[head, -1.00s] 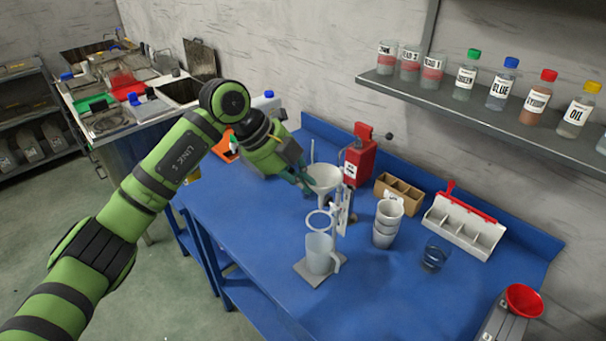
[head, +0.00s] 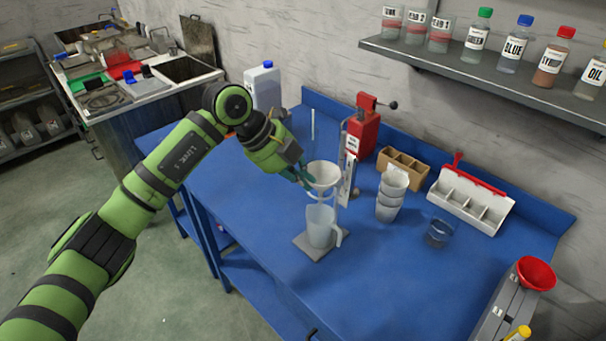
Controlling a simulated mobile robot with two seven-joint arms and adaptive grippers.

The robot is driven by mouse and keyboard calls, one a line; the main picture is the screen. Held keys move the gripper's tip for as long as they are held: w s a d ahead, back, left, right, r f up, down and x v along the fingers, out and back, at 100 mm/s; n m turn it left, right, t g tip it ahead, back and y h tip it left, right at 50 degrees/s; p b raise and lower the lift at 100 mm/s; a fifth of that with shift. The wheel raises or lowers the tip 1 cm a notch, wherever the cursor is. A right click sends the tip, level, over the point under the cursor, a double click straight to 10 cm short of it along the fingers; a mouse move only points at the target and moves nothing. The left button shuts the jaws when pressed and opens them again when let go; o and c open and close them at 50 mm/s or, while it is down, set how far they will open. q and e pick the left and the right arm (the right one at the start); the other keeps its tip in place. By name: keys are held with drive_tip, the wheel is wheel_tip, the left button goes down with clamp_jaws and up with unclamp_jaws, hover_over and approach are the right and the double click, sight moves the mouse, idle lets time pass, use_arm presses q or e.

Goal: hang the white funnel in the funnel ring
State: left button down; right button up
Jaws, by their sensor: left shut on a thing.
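The white funnel (head: 323,171) is in the head view, upright, above the clear measuring jug (head: 320,228). My left gripper (head: 308,178) comes in from the left and is shut on the funnel's left rim. The funnel ring (head: 325,194) is on a stand with an upright metal post (head: 346,182); the funnel is at the ring, its cone overlapping it. I cannot tell whether the funnel rests in the ring or is just above it. The jug stands on a grey base plate (head: 311,247) under the ring. My right gripper is not in view.
To the right stand stacked pale cups (head: 391,196), a brown divided box (head: 404,168), a glass (head: 438,233) and a white compartment tray (head: 470,201). A red dispenser (head: 363,130) stands behind. A red funnel (head: 536,272) is at far right.

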use_arm(q)
drive_tip(key=c, duration=1.3)
unclamp_jaws()
drive_tip(key=shift+c, duration=0.2)
drive_tip(key=shift+a+r, duration=0.1)
drive_tip(key=v, duration=1.1)
drive_tip(key=shift+a+r, duration=0.2)
drive_tip(key=shift+r, duration=0.15)
